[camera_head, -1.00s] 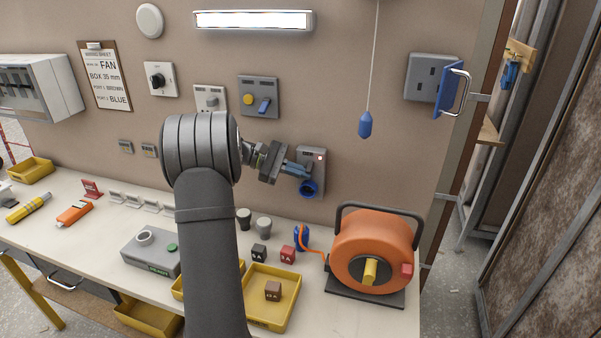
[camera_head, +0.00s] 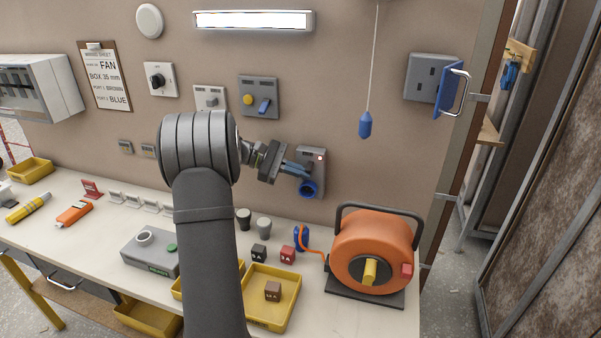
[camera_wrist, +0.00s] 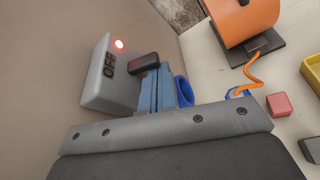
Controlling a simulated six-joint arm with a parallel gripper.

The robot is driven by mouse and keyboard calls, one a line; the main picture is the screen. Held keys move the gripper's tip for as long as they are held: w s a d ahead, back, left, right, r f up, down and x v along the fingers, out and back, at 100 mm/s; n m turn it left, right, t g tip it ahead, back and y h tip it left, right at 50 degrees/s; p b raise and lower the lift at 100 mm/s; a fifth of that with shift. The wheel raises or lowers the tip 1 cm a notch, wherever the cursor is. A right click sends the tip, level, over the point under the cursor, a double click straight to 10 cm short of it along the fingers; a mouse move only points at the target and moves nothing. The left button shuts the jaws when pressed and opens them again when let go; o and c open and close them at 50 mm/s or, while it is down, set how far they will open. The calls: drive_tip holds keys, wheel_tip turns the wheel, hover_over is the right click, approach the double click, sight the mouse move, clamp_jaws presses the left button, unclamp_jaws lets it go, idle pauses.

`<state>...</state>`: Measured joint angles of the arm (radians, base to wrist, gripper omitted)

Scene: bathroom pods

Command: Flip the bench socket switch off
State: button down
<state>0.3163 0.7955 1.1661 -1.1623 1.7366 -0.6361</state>
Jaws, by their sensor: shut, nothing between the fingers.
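The bench socket is a grey wall box (camera_head: 319,180) with a blue round outlet (camera_head: 308,188) at its lower front. In the wrist view the box (camera_wrist: 107,88) carries the word OFF, a lit red lamp (camera_wrist: 119,44) and a dark switch lever (camera_wrist: 144,63). My gripper (camera_head: 306,169) is shut and empty in front of the box. In the wrist view its blue fingertips (camera_wrist: 157,78) are right beside the lever; I cannot tell whether they touch it. The blue outlet (camera_wrist: 183,90) is partly hidden behind the fingers.
An orange cable reel (camera_head: 371,250) stands on the bench below right, with its orange cord near a blue plug (camera_head: 301,237). A blue pull-cord handle (camera_head: 365,125) hangs to the upper right. Yellow trays (camera_head: 290,310) and small blocks lie below.

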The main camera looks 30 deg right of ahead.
drive_tip(key=shift+r, duration=0.2)
drive_tip(key=shift+s+a+r, duration=0.15)
drive_tip(key=v, duration=1.2)
